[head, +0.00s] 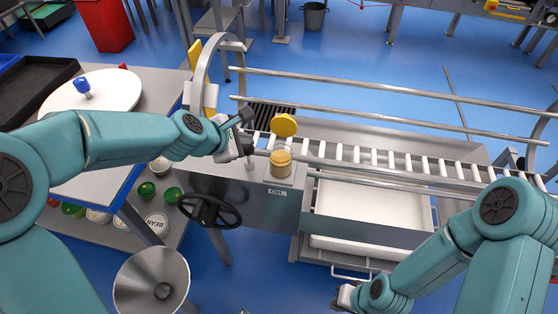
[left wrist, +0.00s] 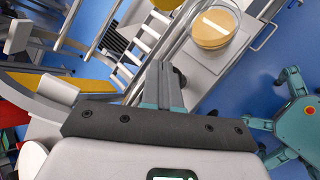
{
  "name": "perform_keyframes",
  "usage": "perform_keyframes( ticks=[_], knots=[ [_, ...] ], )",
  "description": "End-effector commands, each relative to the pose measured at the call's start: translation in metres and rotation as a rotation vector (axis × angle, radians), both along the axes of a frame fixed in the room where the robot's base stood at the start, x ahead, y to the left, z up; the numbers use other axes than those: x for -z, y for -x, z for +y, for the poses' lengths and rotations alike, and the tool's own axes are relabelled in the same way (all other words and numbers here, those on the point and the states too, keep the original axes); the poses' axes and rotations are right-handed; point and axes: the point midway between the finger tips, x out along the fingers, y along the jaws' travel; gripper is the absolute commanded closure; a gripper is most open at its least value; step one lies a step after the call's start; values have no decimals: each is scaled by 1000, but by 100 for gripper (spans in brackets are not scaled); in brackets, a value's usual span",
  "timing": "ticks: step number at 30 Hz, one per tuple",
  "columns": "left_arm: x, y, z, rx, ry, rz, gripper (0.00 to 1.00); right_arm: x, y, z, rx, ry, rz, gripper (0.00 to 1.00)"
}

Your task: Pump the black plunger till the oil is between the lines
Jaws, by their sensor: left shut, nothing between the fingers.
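My left gripper (head: 247,146) is shut and empty, above the grey machine box marked "OIL" or similar (head: 285,204). In the left wrist view its fingers (left wrist: 165,68) are together. A dark rounded knob (left wrist: 181,77) shows just beside the fingertips, perhaps the black plunger; whether they touch it I cannot tell. An amber round oil vessel (head: 280,165) stands on the box just right of the gripper. It also shows in the left wrist view (left wrist: 212,26), with a pale strip across it; I cannot make out the lines or the level. My right gripper (head: 345,297) is low at the bottom edge, its fingers unclear.
A yellow disc (head: 284,125) stands behind the oil vessel. A roller conveyor (head: 390,160) with metal rails runs right. A black handwheel (head: 208,211) juts from the box front. A grey funnel (head: 150,280) is below left. A white drawer (head: 365,210) lies under the conveyor.

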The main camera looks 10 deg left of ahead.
Motion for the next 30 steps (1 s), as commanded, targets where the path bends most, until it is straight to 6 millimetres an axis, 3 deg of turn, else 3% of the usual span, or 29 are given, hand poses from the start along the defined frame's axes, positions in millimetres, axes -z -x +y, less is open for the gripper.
perform_keyframes(
  ticks=[30],
  knots=[
    [10,0,0,1,0,1,100,9,0,0,0,0,0,100]
  ],
)
